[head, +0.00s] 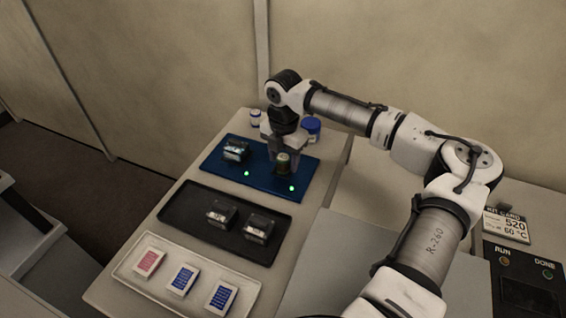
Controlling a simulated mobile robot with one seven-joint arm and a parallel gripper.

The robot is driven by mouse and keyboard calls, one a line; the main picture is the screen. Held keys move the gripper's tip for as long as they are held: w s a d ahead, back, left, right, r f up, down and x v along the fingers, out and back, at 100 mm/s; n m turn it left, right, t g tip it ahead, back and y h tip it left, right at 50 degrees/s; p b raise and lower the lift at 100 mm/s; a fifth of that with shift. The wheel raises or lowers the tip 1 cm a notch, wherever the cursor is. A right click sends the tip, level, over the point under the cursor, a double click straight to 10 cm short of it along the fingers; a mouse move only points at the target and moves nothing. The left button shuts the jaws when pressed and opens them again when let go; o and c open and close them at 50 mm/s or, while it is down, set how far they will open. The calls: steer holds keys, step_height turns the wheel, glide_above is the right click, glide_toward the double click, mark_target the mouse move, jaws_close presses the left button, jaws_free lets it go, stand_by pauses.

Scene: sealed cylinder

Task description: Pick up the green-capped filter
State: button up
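A small upright cylinder (283,164) stands at the right part of the blue tray (215,165). Its top looks dull and its cap colour is hard to make out. A second item (236,151) on the left part of the blue tray is dark and silvery with a greenish tint, and seems to lie on its side. My gripper (284,156) points down at the upright cylinder, with its fingers close around or just behind it. Whether the fingers touch it is too small to tell.
A black tray (175,212) holds two clear-and-dark items. A white tray (125,267) in front holds one red and two blue printed packs. A blue-lidded jar (312,128) and a small white bottle (255,117) stand behind the blue tray. A control panel (520,280) is at right.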

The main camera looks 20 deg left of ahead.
mark_target(284, 156)
steer(key=c, duration=0.9)
steer(key=shift+o, duration=0.2)
steer(key=shift+r, duration=0.1)
step_height(284, 156, up, 20)
steer(key=b, duration=0.2)
